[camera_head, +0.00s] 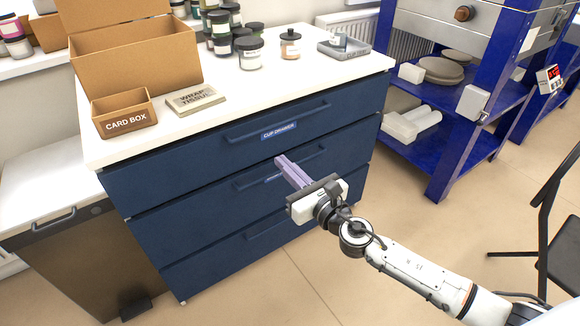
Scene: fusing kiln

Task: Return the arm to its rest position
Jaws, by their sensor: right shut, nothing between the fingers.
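My right arm reaches in from the lower right. Its gripper (290,170) has its purple-grey fingers together with nothing between them. It is in front of the blue drawer cabinet (175,238), and its fingertips overlap the middle drawer's handle in the picture. I cannot tell whether they touch the handle. The top drawer (160,187), labelled "CUP DRAWER", looks closed, as do the drawers below it. My left gripper is not in view.
The white countertop (300,90) holds a card box (124,114), a "WRAP TISSUE" pad (195,99), a cardboard carton (140,62), several jars and a grey tray (345,50). A blue kiln stand (455,150) stands right, with a black chair (560,240) nearer. Floor between is clear.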

